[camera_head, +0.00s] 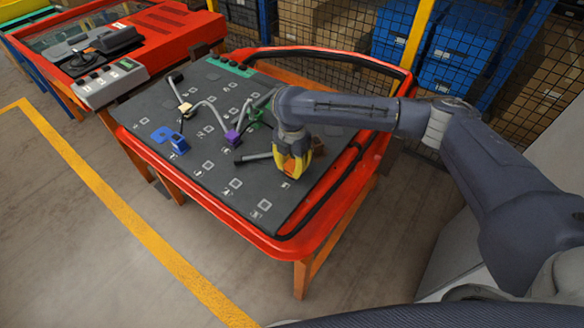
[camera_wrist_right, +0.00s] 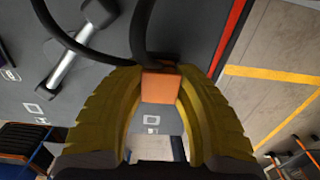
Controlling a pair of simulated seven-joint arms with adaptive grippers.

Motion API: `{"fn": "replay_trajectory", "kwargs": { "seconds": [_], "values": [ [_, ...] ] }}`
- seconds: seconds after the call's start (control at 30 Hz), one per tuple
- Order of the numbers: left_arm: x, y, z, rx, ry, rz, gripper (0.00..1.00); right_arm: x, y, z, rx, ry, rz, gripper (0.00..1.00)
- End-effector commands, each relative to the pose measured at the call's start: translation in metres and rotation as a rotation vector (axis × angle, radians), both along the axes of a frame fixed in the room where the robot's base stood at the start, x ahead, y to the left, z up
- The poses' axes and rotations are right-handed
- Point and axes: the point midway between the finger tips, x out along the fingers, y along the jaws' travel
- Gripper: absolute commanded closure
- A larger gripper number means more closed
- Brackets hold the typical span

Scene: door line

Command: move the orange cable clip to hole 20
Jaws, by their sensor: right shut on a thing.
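The orange cable clip (camera_wrist_right: 161,87) sits between the yellow fingers of my right gripper (camera_wrist_right: 160,78) in the right wrist view, with a dark cable running past it. In the head view my right gripper (camera_head: 292,170) points down over the right part of the dark board (camera_head: 215,190), and the fingers mostly hide the clip. The gripper is shut on the clip. I cannot tell whether the clip touches the board. White square hole marks (camera_head: 236,183) cover the board; their numbers are too small to read, so I cannot tell which is hole 20. My left gripper is not in view.
A blue clip (camera_head: 179,144), a cream clip (camera_head: 185,109), a purple clip (camera_head: 232,136) and a green clip (camera_head: 253,118) stand on the board. A grey rod-like piece (camera_head: 253,157) lies left of the gripper. A red frame (camera_head: 240,236) edges the board. The front part is clear.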

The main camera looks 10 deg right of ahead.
Motion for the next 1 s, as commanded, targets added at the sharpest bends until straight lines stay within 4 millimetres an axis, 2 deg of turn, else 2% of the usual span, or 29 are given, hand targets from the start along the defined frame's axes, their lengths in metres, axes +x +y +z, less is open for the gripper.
{"fn": "replay_trajectory", "kwargs": {
  "seconds": [1.0],
  "values": [
    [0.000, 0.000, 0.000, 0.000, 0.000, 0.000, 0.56, 0.001, -0.001, 0.059, 0.000, -0.001, -0.001, 1.00]
  ]
}}
